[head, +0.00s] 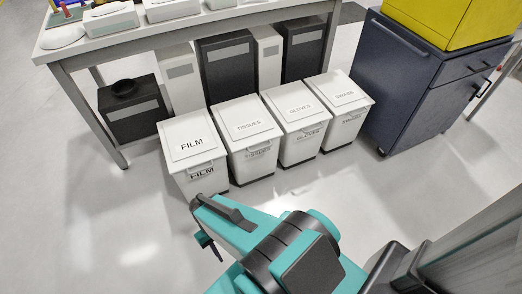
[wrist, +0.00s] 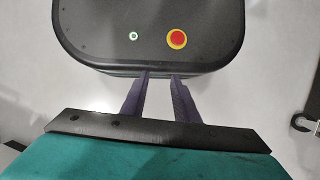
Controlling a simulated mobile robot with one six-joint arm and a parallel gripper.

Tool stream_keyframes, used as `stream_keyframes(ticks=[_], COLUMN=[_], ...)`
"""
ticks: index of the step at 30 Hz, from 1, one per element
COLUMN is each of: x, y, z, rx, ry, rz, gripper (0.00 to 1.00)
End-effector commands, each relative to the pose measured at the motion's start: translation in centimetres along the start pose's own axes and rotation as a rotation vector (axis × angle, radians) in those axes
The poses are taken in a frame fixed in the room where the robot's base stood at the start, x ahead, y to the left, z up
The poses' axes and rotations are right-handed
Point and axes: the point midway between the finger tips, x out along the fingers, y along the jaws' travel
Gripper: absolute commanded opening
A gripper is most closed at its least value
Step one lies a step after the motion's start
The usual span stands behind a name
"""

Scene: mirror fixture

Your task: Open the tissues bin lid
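The white tissues bin (head: 250,142) stands on the floor, second from the left in a row of white bins, in the head view. Its lid (head: 248,123), labelled TISSUES, looks shut, and a small handle shows at its front edge. My gripper (head: 215,252) is low at the left of my arm in the head view, in front of the film bin and apart from the bins. In the wrist view its two purple fingers (wrist: 159,78) are spread with an empty gap between them. The wrist view shows no bin.
The film bin (head: 191,148) stands left of the tissues bin, and the gloves bin (head: 299,117) and swabs bin (head: 343,97) stand right. A table (head: 170,32) stands behind, with a dark blue cabinet (head: 405,85) at right. Floor in front is clear.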

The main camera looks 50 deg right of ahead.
Motion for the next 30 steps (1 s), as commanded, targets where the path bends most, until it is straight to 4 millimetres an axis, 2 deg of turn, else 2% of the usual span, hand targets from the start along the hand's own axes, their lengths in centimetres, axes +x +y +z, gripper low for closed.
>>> stream_keyframes(ticks=[1, 6, 17, 23, 30], x=[0.6, 0.8, -0.5, -1.9, -4.0], y=[0.1, 0.6, 3.5, 6.5, 11.2], z=[-1.1, -4.0, -10.5, -13.9, -17.3], rx=[0.025, 0.114, 0.292, 0.377, 0.465], ry=[0.004, 0.018, 0.083, 0.141, 0.229], rz=[-0.032, -0.164, -0.466, -0.629, -0.822], gripper=[0.28, 0.28, 0.28, 0.28, 0.28])
